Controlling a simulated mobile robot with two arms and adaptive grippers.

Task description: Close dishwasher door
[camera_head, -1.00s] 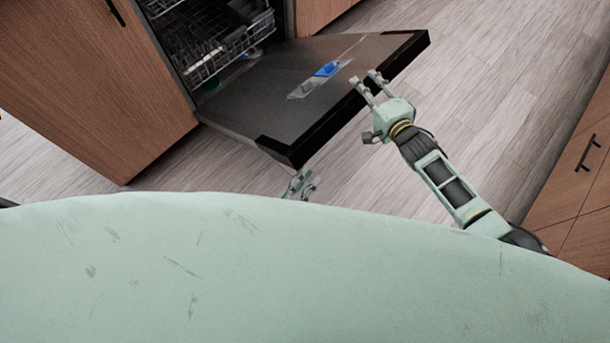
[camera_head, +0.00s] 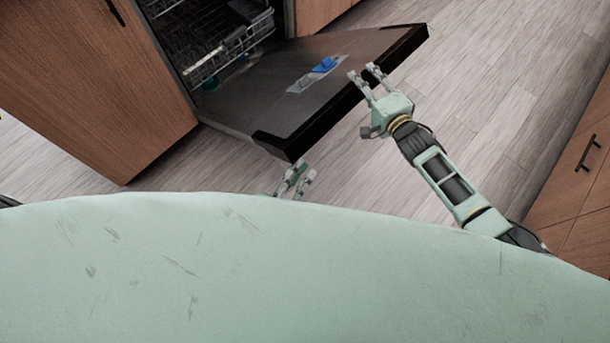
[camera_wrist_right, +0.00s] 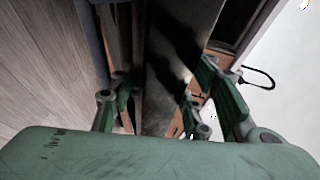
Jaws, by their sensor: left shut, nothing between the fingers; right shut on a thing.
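The dishwasher door (camera_head: 240,115) hangs open, a dark slab tilted out from the dishwasher, in the head view. Its black outer edge faces my side. My right gripper (camera_head: 365,75) is at the right part of that edge, with one finger on either side of it. In the right wrist view the door (camera_wrist_right: 165,95) stands between the fingers of my right gripper (camera_wrist_right: 155,95), which is shut on it. My left gripper (camera_head: 298,172) is shut and empty just below the door's near corner, partly hidden by my green body; I cannot tell if it touches.
The dishwasher's wire rack (camera_head: 215,45) is inside the opening. A blue detergent piece (camera_head: 325,65) sits in the door's inner face. Wooden cabinets stand left (camera_head: 90,90) and right (camera_head: 580,165). The wood floor (camera_head: 480,100) beyond the door is clear.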

